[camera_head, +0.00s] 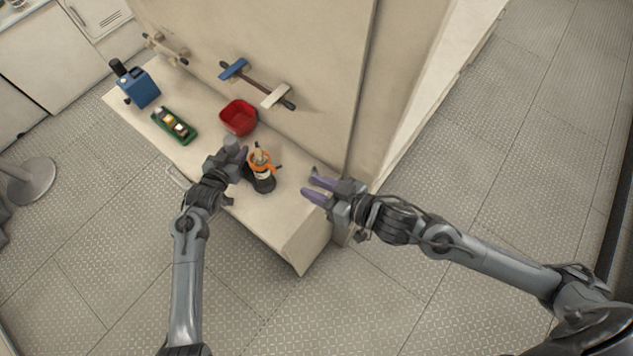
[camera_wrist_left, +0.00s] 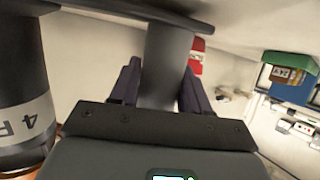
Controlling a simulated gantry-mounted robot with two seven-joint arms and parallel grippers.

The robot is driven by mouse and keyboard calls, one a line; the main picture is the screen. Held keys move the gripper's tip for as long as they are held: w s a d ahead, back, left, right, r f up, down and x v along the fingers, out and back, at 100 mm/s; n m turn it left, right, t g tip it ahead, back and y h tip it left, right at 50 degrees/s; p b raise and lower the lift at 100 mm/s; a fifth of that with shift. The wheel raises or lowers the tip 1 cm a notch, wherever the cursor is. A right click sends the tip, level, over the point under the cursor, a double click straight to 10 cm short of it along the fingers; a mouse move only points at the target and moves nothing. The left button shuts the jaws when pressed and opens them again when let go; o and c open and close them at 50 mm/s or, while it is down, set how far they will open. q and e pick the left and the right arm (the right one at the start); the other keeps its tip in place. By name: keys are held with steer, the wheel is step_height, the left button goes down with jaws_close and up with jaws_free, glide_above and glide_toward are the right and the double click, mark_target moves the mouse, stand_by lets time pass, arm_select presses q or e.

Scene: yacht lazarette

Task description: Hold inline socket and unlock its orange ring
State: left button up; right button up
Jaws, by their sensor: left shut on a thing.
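The inline socket (camera_head: 262,177) has a black body with a white label and an orange ring (camera_head: 262,162) near its top. It stands on the bench, apart from my right gripper. In the left wrist view the labelled black body (camera_wrist_left: 22,85) is at the left edge, beside the jaws. My left gripper (camera_head: 236,158) is at the socket's left, shut on a grey cylinder (camera_wrist_left: 165,60). This cylinder joins a dark flat plate in the wrist view; its link to the socket is unclear.
A red bin (camera_head: 238,117) stands behind the socket. A green tray (camera_head: 175,125) with small items and a blue device (camera_head: 138,86) are further left. Tools (camera_head: 258,84) hang on the wall behind. The bench's front right area (camera_head: 295,225) is clear.

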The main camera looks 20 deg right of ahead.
arm_select(q)
steer(key=o, duration=1.4)
steer(key=shift+c, duration=0.2)
steer(key=shift+s+a, duration=0.1)
steer(key=s+a+r+n+g+y, duration=0.1)
steer(key=s+a+n+g+y, duration=0.15)
steer(key=s+a, duration=0.7)
steer(key=s+a+r+n+g+y, duration=0.1)
steer(key=s+a+g+y, duration=0.15)
steer(key=s, duration=1.35)
steer(key=s+a+r+n+g+y, duration=0.1)
steer(key=s+a+g+y, duration=0.15)
steer(key=s+a, duration=0.7)
arm_select(e)
steer(key=s+d+f+m+g+h, duration=0.2)
steer(key=s+d+f+g+h, duration=0.25)
steer(key=s, duration=0.25)
steer(key=s+d+f+m+g+h, duration=0.1)
steer(key=s+d+f+g+h, duration=0.3)
steer(key=s, duration=0.4)
arm_select(q)
steer(key=s+d+r+p, duration=0.3)
steer(key=s+r+p, duration=0.1)
steer(key=r+p, duration=0.8)
steer(key=shift+d+p, duration=0.2)
steer(key=shift+p, duration=0.1)
arm_select(e)
step_height(320, 180, up, 12)
steer(key=d+y, duration=0.1)
steer(key=shift+r, duration=0.2)
